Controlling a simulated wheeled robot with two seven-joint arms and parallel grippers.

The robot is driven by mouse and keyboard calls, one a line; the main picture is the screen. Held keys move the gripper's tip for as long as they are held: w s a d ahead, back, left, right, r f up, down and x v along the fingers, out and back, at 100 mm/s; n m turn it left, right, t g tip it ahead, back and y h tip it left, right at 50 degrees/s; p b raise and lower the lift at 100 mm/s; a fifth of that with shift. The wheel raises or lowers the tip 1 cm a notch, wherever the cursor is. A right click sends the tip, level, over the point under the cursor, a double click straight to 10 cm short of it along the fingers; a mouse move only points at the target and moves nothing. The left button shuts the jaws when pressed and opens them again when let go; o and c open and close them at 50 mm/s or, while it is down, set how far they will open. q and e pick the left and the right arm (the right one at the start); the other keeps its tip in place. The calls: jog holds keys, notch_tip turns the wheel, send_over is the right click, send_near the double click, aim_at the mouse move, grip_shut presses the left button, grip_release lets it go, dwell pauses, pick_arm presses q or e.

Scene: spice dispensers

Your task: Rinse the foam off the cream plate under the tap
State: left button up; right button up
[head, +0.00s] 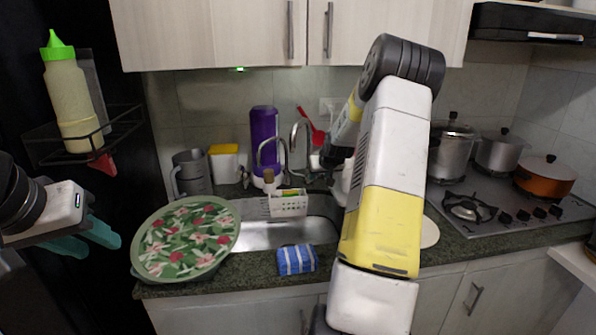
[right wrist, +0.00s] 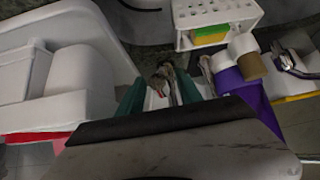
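A pale cream round plate (head: 430,232) lies on the counter right of the sink, mostly hidden behind my right arm; I cannot see foam on it. The metal tap (head: 270,150) stands behind the sink (head: 262,236). My right gripper is by the tap area, its fingers hidden in the head view. In the right wrist view its green fingers (right wrist: 160,90) are apart, with a small reddish and metallic thing seen between them; I cannot tell whether they touch it. My left gripper (head: 88,240) is open and empty at the far left, away from the counter.
A floral green tray (head: 187,240) sits left of the sink, a blue striped cloth (head: 297,260) at its front edge. A white caddy (head: 288,206), purple bottle (head: 264,140) and jug (head: 190,173) stand behind. Pots (head: 545,177) occupy the right stove.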

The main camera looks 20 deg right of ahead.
jog(key=c, duration=0.6)
jog(key=shift+w+r, duration=0.2)
jog(key=shift+r, duration=0.5)
jog(key=o, duration=1)
jog(key=shift+o, duration=0.2)
jog(key=shift+s, duration=0.1)
jog(key=d+v, duration=0.1)
jog(key=v, duration=0.5)
jog(key=shift+s+a+r, duration=0.3)
jog(key=shift+s+a, duration=0.05)
jog(key=shift+a, duration=0.15)
